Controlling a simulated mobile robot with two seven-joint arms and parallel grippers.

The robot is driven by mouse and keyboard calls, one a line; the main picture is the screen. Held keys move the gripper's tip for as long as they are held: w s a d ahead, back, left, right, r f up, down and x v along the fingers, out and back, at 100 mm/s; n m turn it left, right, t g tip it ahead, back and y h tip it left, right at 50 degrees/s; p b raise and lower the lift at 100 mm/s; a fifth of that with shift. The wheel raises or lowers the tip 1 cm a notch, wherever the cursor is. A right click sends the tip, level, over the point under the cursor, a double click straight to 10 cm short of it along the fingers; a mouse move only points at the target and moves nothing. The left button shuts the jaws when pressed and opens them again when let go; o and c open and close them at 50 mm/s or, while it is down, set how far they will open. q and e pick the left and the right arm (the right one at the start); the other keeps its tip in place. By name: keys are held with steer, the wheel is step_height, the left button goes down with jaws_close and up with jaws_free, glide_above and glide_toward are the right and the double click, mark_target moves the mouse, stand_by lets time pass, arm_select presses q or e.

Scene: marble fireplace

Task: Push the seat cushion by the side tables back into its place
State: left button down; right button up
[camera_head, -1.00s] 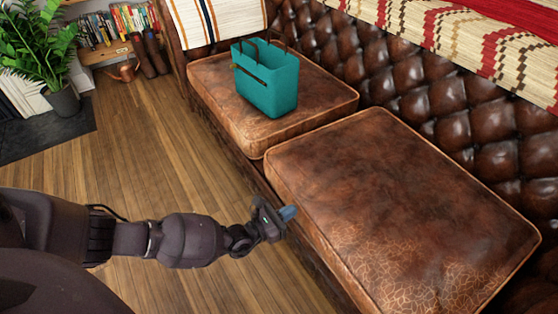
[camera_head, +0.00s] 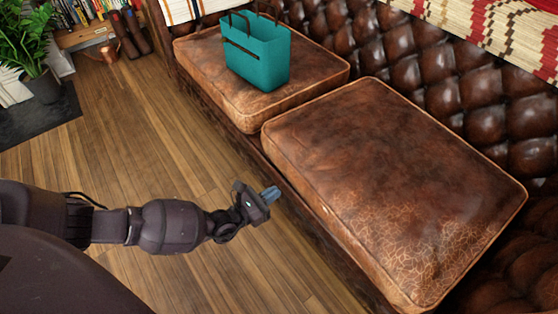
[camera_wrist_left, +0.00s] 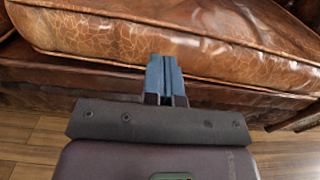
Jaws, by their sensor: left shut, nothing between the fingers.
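The near seat cushion (camera_head: 390,185), brown cracked leather with piped edges, lies on the sofa. Its front face shows across the left wrist view (camera_wrist_left: 230,40). It sits apart from the tufted backrest at its right end, where a dark gap shows. My left gripper (camera_head: 271,192) is shut and empty, just in front of the sofa beside the cushion's front edge. In the left wrist view its blue fingers (camera_wrist_left: 165,68) point at the cushion's lower front edge; whether they touch it I cannot tell. The side tables are not clearly visible. My right gripper is not in view.
A second seat cushion (camera_head: 240,100) lies further along the sofa with a teal bag (camera_head: 257,55) on it. The tufted backrest (camera_head: 460,95) runs behind. Clear wooden floor (camera_head: 140,140) lies in front. A potted plant (camera_head: 40,60) stands at the far left.

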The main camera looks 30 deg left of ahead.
arm_select(q)
steer(key=p+v, duration=0.1)
steer(key=v, duration=0.6)
steer(key=shift+s, duration=0.25)
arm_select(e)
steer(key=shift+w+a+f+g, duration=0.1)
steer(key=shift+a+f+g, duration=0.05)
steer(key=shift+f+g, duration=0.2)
